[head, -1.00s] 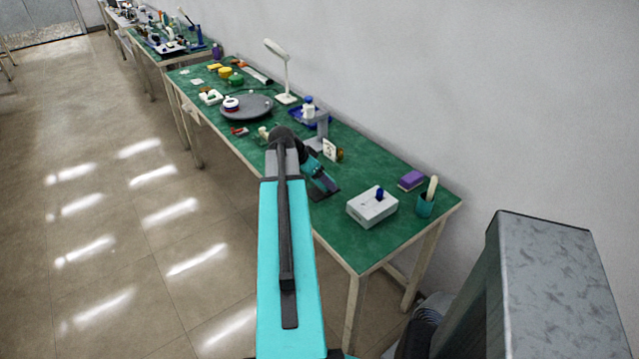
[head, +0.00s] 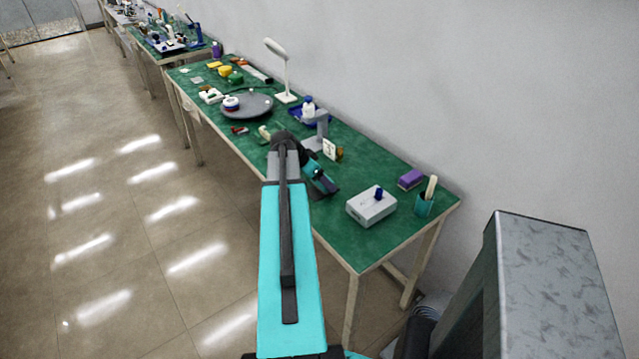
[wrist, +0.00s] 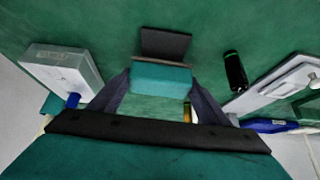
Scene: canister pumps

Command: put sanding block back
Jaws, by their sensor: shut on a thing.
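The sanding block (wrist: 161,78) is a teal block with a thin brown edge, seen in the wrist view between my two dark fingers. My gripper (wrist: 158,84) is shut on it. Just beyond the block in the wrist view is a flat dark square pad (wrist: 165,43) on the green bench. The pad lies close to the block, but I cannot tell whether they touch. In the head view my gripper (head: 322,182) is low over the near front edge of the bench, and my arm hides part of this spot.
A white card (head: 329,148) and grey stand (head: 321,130) are behind. A round grey turntable (head: 250,106) and lamp (head: 285,75) are farther left.

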